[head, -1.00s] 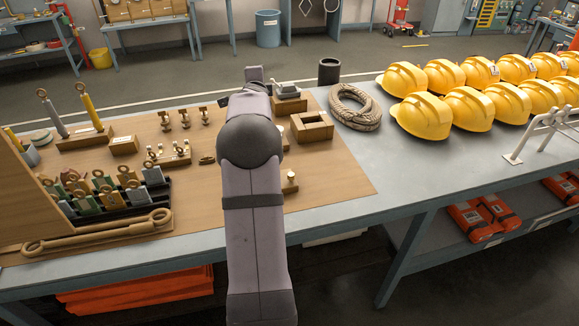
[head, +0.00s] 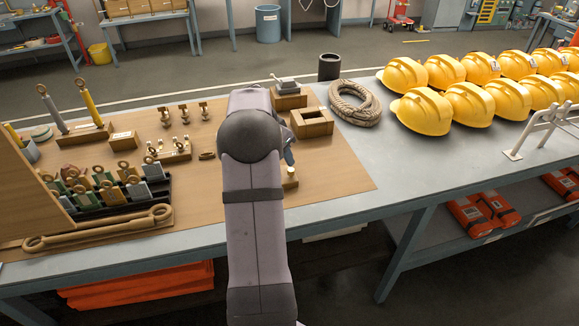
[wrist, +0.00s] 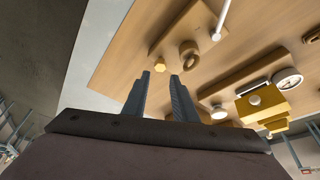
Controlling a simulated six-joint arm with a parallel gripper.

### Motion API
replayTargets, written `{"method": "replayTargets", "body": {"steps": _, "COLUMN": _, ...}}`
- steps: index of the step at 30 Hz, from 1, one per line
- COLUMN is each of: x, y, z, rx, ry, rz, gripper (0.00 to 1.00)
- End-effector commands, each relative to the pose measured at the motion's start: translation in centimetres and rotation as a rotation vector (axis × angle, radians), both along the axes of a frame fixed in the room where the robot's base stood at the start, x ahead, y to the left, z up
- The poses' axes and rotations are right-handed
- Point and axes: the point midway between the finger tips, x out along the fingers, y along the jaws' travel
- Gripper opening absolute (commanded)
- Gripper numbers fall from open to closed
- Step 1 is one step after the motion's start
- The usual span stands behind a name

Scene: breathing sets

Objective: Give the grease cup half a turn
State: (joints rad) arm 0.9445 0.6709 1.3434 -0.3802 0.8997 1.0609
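A small brass fitting (head: 291,177), which looks like the grease cup, stands near the front right of the wooden board. A small yellow hexagonal piece (wrist: 158,65), probably the same fitting, shows just beyond the fingertips in the wrist view. My gripper (wrist: 160,75) is open, its two grey fingers apart with nothing between them. In the head view my arm hides most of the gripper; a bluish finger (head: 289,154) shows just above the brass fitting. I cannot tell whether the fingers touch it.
A square wooden frame (head: 312,123) and a block with a grey-topped fitting (head: 289,98) stand behind. A rope coil (head: 356,104) and yellow helmets (head: 423,111) are to the right. A rack of tagged pieces (head: 120,197) is left. The board's front right is clear.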

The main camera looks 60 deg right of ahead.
Motion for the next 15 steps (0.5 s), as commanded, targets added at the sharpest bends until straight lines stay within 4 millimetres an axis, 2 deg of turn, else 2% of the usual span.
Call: {"method": "replayTargets", "body": {"steps": 15, "x": -0.5, "y": -2.2, "z": -5.2, "rx": 0.002, "ry": -0.001, "rz": -0.002, "gripper": 0.25}}
